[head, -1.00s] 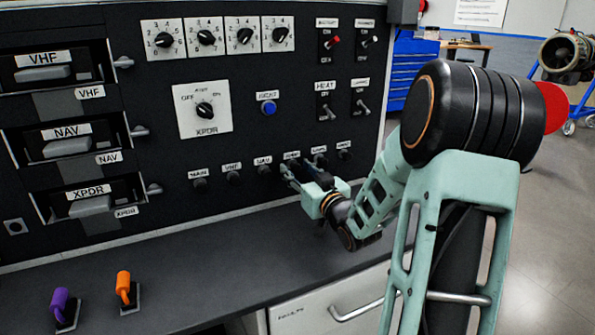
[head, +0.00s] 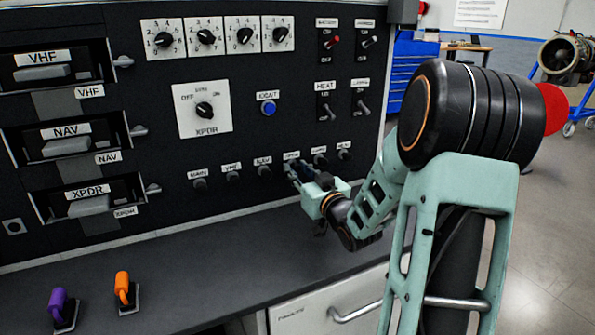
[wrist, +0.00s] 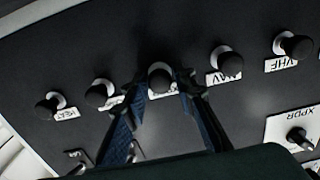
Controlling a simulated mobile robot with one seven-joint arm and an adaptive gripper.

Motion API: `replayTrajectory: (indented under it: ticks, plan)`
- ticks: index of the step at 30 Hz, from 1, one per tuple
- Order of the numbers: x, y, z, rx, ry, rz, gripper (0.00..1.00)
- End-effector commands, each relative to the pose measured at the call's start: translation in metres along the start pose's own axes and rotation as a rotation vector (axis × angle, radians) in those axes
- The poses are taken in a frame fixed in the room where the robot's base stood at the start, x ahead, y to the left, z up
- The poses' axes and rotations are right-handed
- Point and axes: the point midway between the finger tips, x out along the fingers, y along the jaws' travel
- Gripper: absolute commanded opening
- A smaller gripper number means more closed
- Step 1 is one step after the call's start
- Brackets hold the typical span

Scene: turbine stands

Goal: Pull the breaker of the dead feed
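A row of black breaker knobs runs along the lower panel: MAIN (head: 200,184), VHF (head: 233,176), NAV (head: 265,171), a fourth with an unreadable label, a fifth (head: 320,162) and HEAT (head: 345,155). My gripper (head: 293,172) is at the fourth knob. In the wrist view the fourth knob (wrist: 160,79) lies between the two blue fingers of my gripper (wrist: 162,82), with a visible gap on each side. The fingers are open around it. The NAV knob (wrist: 230,65) is just right of the fingers there. Fingertip depth along the knob is unclear.
Neighbouring breakers stand close on both sides of the fingers. Above are an XPDR rotary knob (head: 204,109), a blue button (head: 268,108) and toggle switches (head: 325,112). A purple-handled lever (head: 58,301) and an orange-handled lever (head: 123,285) stand on the bare counter (head: 210,275).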

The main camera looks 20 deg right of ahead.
Motion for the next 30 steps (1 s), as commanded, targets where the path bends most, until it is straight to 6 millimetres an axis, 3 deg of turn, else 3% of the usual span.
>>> replayTrajectory:
  ticks: [6, 26, 27, 30]
  plan:
    - [0.0, 0.0, 0.0, 0.0, 0.0, 0.0, 0.0]
    - [-0.011, 0.001, 0.0, 0.0, 0.0, 0.001, 0.0]
    - [-0.011, 0.001, 0.0, 0.0, 0.0, 0.001, 0.22]
    - [-0.011, 0.001, 0.0, 0.0, 0.0, 0.001, 0.33]
